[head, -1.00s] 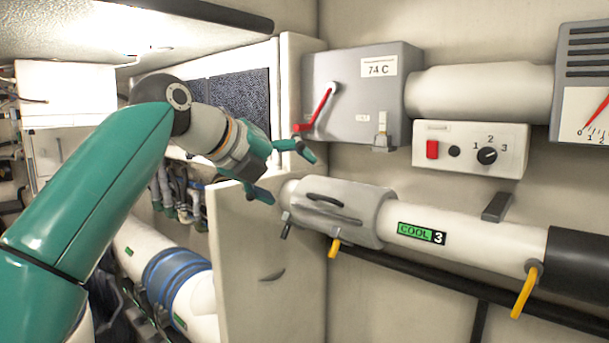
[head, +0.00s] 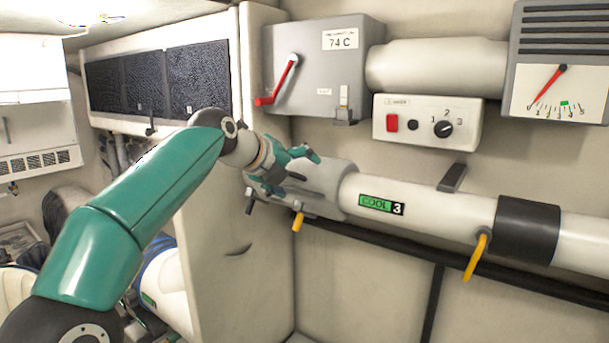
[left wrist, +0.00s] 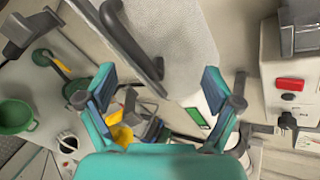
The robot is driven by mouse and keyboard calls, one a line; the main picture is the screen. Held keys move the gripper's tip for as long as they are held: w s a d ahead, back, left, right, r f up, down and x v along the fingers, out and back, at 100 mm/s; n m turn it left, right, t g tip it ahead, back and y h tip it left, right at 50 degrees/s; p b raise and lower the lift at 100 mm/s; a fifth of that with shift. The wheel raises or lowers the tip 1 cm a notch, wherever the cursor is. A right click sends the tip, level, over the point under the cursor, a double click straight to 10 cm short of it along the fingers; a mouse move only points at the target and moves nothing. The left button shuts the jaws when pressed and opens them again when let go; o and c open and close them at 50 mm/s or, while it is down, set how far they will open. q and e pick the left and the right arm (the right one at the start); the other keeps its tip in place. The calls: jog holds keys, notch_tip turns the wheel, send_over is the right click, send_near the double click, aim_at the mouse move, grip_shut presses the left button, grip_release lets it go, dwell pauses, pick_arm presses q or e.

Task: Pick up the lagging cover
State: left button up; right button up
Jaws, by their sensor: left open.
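The lagging cover (head: 331,184) is a light grey sleeve around the left end of the white pipe. In the left wrist view it is a large grey surface (left wrist: 190,45) with a black handle (left wrist: 132,38) at upper left. My left gripper (head: 306,167) is in front of the cover and hides its handle and part of its left side in the head view. In the left wrist view the jaws (left wrist: 158,84) are open with nothing between them, and the handle lies beyond and above the left finger. I see no clear contact. My right gripper is not in view.
The white pipe (head: 420,203) carries a green COOL 3 label and a yellow lever (head: 476,256). Above are a grey box (head: 318,70) with a red lever and a switch panel (head: 425,122). A cream panel (head: 222,235) stands left. A green bucket (left wrist: 14,117) shows below.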

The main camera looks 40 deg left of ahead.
pick_arm(q)
jog(key=shift+x, duration=1.05)
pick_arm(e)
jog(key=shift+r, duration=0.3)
pick_arm(q)
jog(key=shift+s+r, duration=0.15)
jog(key=shift+s, duration=0.2)
jog(key=c, duration=1.2)
jog(key=shift+d, duration=0.15)
grip_shut()
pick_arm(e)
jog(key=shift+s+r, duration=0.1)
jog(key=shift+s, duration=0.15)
pick_arm(q)
jog(key=shift+r, duration=0.25)
